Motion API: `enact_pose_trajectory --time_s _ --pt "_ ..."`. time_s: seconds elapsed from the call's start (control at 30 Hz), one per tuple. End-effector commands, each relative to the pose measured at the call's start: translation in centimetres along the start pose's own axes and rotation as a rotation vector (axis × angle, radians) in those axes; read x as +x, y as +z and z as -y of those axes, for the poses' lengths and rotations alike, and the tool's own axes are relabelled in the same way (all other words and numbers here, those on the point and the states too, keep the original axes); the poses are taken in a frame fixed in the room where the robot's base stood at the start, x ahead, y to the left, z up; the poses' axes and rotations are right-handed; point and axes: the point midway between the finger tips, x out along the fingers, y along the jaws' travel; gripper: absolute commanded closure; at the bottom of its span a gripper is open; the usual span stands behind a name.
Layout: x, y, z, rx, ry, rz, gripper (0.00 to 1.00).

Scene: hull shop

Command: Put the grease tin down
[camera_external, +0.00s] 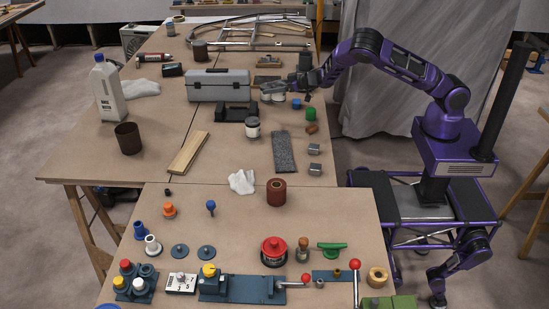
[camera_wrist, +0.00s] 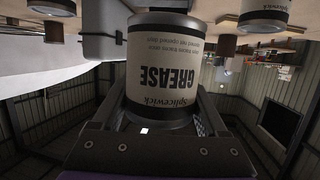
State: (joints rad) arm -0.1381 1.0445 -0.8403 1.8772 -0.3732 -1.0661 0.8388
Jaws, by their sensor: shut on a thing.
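The grease tin (camera_wrist: 168,70) fills the middle of the wrist view, its "GREASE" label upside down in that picture. My gripper (camera_wrist: 160,118) is shut on it, with a finger on either side. In the external view my gripper (camera_external: 279,88) reaches in from the right over the far part of the table, right of the grey toolbox (camera_external: 218,86). The tin is small and partly hidden there, so I cannot tell whether its base touches the table. A similar pale, dark-lidded tin (camera_external: 252,128) stands upright on the table nearer the camera.
A black box (camera_external: 237,112), blue cap (camera_external: 296,104), green cap (camera_external: 310,114) and brown piece (camera_external: 312,128) lie close by. A grey strip (camera_external: 284,152) and wooden plank (camera_external: 188,153) lie nearer. Bare tabletop shows left of the plank.

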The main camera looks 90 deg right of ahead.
Motion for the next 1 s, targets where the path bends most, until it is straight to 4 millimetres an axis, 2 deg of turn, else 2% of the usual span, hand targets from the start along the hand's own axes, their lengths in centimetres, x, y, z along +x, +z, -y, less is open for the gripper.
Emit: enact_pose_trajectory --time_s 0.47,0.67,0.77,0.87,0.97,1.0 --pt "-1.6 -5.3 0.0 0.003 0.0 -0.007 1.0" --pt "0.1 -4.7 4.0 -0.023 -0.077 -0.003 1.0" --pt "1.1 -4.5 6.6 -0.038 -0.128 -0.004 1.0" --pt "2.1 -4.2 10.1 -0.058 -0.193 -0.004 1.0" --pt "3.1 -3.9 14.4 -0.082 -0.272 -0.004 1.0" --pt "3.4 -3.8 16.5 -0.093 -0.309 -0.005 1.0"
